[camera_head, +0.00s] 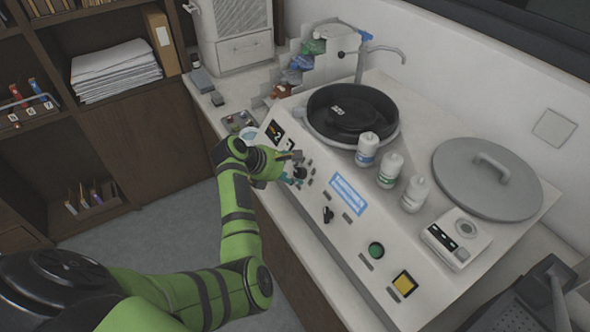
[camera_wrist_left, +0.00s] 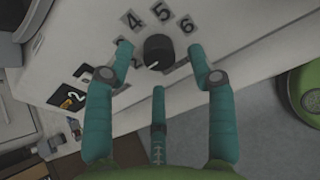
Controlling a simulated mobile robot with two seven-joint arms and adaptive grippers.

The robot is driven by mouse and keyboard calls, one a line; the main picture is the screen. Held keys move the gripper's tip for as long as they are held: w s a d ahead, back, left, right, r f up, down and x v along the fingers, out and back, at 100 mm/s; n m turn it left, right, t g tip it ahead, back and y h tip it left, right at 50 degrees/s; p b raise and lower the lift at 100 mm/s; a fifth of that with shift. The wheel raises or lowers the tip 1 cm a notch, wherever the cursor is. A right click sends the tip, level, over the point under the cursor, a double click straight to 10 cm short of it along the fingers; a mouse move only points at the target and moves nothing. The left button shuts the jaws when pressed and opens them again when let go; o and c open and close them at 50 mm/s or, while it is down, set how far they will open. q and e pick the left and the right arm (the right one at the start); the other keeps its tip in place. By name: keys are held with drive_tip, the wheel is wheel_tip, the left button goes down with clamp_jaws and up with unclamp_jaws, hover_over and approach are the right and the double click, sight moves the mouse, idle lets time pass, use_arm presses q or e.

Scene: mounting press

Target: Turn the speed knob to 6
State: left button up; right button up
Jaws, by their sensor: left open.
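The speed knob (camera_wrist_left: 158,50) is round and black, on the sloping pale front panel, with number labels 4, 5 and 6 around its upper side in the left wrist view. A pale mark shows on its lower edge; other numbers are partly hidden by a finger. In the head view the knob (camera_head: 300,172) is by the fingers. My left gripper (camera_head: 290,170) is open, its teal fingers on both sides of the knob and a third finger below. I cannot tell whether any finger touches it. My right gripper is not in view.
The panel also carries another dark knob (camera_head: 327,214), a green button (camera_head: 376,250) and a yellow switch (camera_head: 404,283). White bottles (camera_head: 390,169), a black round basin (camera_head: 352,113) and a grey lid (camera_head: 487,178) are behind. The floor at the left is clear.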

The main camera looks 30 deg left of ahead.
use_arm(q)
drive_tip(key=shift+x, duration=1)
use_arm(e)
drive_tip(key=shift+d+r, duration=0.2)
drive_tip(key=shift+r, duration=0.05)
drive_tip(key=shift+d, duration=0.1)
use_arm(q)
drive_tip(key=shift+f, duration=0.1)
drive_tip(key=c, duration=1.1)
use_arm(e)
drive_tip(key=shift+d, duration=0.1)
